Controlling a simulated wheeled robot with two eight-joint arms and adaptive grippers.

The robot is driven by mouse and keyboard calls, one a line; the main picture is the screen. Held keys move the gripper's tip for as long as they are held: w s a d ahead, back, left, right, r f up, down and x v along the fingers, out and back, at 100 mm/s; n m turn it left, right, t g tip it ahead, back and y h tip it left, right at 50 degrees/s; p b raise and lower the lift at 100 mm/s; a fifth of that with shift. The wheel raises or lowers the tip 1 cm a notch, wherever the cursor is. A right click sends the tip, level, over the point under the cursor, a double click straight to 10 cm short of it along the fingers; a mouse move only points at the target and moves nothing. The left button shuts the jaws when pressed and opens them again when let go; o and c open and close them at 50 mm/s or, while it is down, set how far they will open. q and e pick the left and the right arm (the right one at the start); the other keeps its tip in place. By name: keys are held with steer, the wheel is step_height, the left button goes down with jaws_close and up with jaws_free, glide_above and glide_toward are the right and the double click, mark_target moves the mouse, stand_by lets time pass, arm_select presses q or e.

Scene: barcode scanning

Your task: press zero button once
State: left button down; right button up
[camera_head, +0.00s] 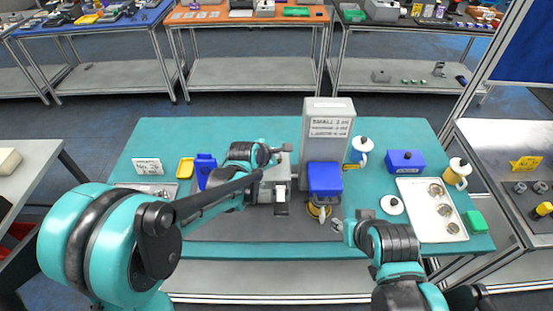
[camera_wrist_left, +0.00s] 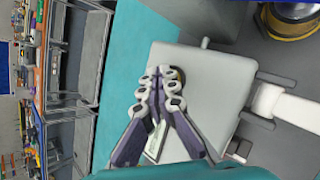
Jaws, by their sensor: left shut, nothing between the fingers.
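A grey boxy device (camera_head: 270,190) with a white lever-like part in front stands at the middle of the teal table. My left gripper (camera_head: 276,153) is above its top in the head view. In the left wrist view the left gripper (camera_wrist_left: 160,84) is shut and empty, its fingertips over the device's pale top (camera_wrist_left: 210,70). A small round dark knob (camera_wrist_left: 180,75), perhaps the zero button, is partly hidden beside the fingertips; I cannot tell whether they touch it. No zero label is readable. My right gripper (camera_head: 350,226) is low at the right of the dark mat; its finger opening is unclear.
A tall grey sign box (camera_head: 327,120) with a blue block (camera_head: 325,178) in front stands right of the device. A blue bin (camera_head: 206,168) and yellow tray (camera_head: 185,168) are left. A white tray (camera_head: 415,186) of round parts, blue box (camera_head: 405,161) and jugs are right.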

arm_select(q)
steer(key=shift+f, duration=0.2)
steer(key=shift+r, duration=0.1)
steer(key=shift+r+p, duration=0.5)
steer(key=shift+r, duration=0.3)
steer(key=shift+r, duration=0.1)
step_height(320, 180, up, 5)
steer(key=p, duration=0.3)
steer(key=shift+p, duration=0.35)
stand_by(0.6)
